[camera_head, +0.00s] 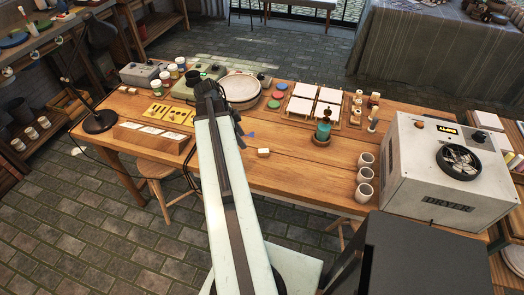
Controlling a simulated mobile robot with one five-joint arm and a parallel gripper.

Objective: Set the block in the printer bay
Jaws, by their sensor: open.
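A small cream block (264,152) lies on the wooden table, near its front edge. My gripper (238,128) is dark and hangs above the table, up and left of this block and apart from it. It is open, and I see nothing held in it. A low grey-green machine (186,91) stands at the back left, partly hidden behind my arm. It may be the printer; I cannot make out its bay.
A white dryer (425,160) and several cups (364,192) stand on the right. A black lamp (99,121) is on the left. Bare wood lies around the block.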

